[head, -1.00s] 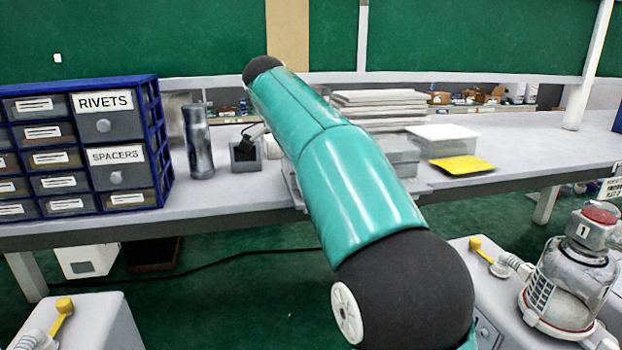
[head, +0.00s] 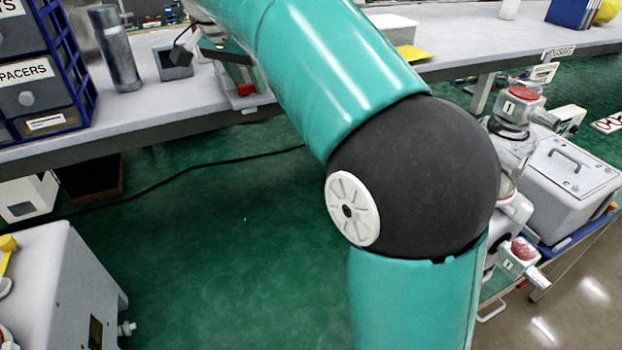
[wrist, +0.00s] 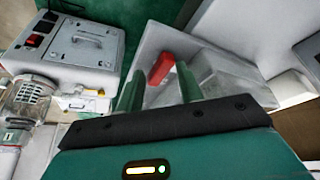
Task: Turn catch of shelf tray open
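In the head view a small red part, likely the catch (head: 246,90), shows at the bench's front edge. My arm hides most of the tray there.
A metal cylinder (head: 116,48) and a small grey holder (head: 174,62) stand on the bench (head: 150,105) beside the blue drawer cabinet (head: 35,75). Canister pump equipment (head: 522,110) and a grey case (head: 572,185) stand at right.

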